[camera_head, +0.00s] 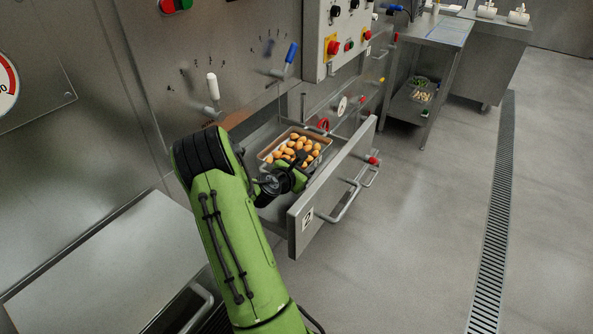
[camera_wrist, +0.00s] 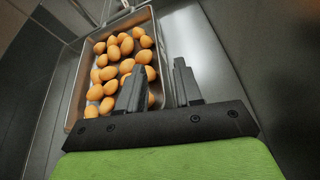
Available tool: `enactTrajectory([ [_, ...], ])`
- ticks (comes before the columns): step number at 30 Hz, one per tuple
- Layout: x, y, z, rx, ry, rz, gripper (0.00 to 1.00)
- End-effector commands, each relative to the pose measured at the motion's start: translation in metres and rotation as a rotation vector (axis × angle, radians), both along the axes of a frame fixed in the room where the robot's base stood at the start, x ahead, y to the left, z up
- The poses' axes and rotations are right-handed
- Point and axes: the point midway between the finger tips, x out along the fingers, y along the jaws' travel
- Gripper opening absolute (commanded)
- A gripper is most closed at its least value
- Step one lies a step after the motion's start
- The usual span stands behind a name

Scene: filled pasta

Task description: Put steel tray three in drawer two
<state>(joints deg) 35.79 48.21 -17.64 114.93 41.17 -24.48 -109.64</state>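A steel tray (camera_head: 262,154) filled with orange-brown, egg-shaped pieces (camera_head: 296,149) sits inside the pulled-out drawer (camera_head: 330,190), whose front has a label that looks like a 2 (camera_head: 308,216). No number is readable on the tray. My gripper (camera_head: 297,170) is at the tray's near side, inside the drawer. In the wrist view, the tray (camera_wrist: 161,60) shows left of centre. My gripper's fingers (camera_wrist: 160,75) are apart, one over the tray and one outside its right wall. Whether the tray rests fully on the drawer floor cannot be told.
A control box (camera_head: 338,38) and levers (camera_head: 291,53) are on the steel machine wall above the drawer. Another metal unit (camera_head: 110,265) is at the lower left. A steel table (camera_head: 430,40) stands behind. The floor right of the drawer is clear, with a drain grate (camera_head: 495,225).

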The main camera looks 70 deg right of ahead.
Motion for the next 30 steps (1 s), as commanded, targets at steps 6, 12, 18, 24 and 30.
enactTrajectory([
  [6,0.008,0.055,0.024,0.001,0.001,0.006,0.35],
  [12,0.010,0.077,0.032,-0.001,-0.001,0.002,0.35],
  [18,0.009,0.078,0.032,0.000,-0.002,0.000,0.35],
  [24,0.009,0.078,0.032,0.000,-0.001,0.001,0.35],
  [30,0.010,0.078,0.032,0.000,-0.001,0.001,0.35],
])
